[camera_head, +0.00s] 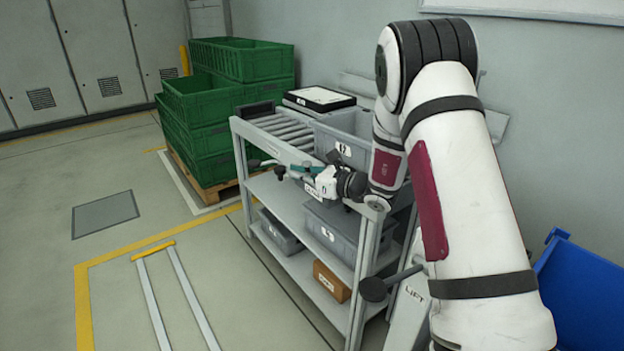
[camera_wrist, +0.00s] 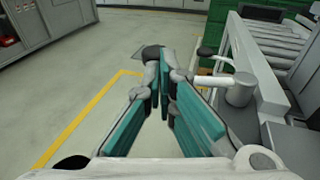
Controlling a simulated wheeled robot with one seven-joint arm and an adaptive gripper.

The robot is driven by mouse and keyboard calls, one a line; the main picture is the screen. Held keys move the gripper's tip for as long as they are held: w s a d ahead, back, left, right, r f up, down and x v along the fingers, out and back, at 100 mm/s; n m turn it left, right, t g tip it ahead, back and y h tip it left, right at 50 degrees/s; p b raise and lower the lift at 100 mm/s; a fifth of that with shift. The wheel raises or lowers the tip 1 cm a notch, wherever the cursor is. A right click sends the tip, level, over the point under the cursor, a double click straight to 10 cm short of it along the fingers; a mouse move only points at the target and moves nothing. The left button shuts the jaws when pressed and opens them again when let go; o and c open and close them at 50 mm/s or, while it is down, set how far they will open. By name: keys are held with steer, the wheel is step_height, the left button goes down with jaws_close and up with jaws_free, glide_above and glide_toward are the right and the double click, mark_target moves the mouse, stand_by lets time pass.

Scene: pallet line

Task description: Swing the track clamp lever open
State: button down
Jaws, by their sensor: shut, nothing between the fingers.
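The likely track clamp lever is a pale bar on a grey round pivot (camera_wrist: 240,90) at the side of the roller cart in the wrist view. The bar runs left behind my fingers. A dark knob (camera_wrist: 148,52) shows just past the fingertips; whether it ends this bar is unclear. A second dark knob (camera_wrist: 205,52) sits farther along the cart side. In the head view a dark knob (camera_head: 254,163) sticks out from the cart's edge. My gripper (camera_wrist: 165,62) is shut and empty, its tips close to the bar; contact cannot be told. It also shows in the head view (camera_head: 291,172).
The grey cart (camera_head: 238,126) has rollers on top and bins below. Green crates (camera_head: 205,130) stand on a pallet behind it. A post marked LIFT carries another dark-knobbed handle (camera_head: 372,290) at lower right.

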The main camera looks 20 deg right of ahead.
mark_target(284, 171)
steer(key=shift+w+a, duration=0.4)
steer(key=shift+w, duration=0.15)
steer(key=shift+w+a+b, duration=0.35)
steer(key=shift+a+b, duration=0.05)
steer(key=shift+a, duration=0.05)
steer(key=shift+b+x, duration=0.45)
steer(key=shift+x, duration=0.35)
steer(key=b+x, duration=0.1)
steer(key=x, duration=0.2)
steer(key=shift+w+a+r+b, duration=0.1)
steer(key=shift+a+r+b, duration=0.1)
steer(key=shift+b, duration=0.15)
steer(key=shift+w+a+b, duration=0.25)
steer(key=shift+w+b, duration=0.1)
steer(key=shift+w, duration=0.5)
steer(key=shift+w+a+b, duration=0.2)
steer(key=shift+w+b, duration=0.15)
steer(key=shift+w, duration=0.5)
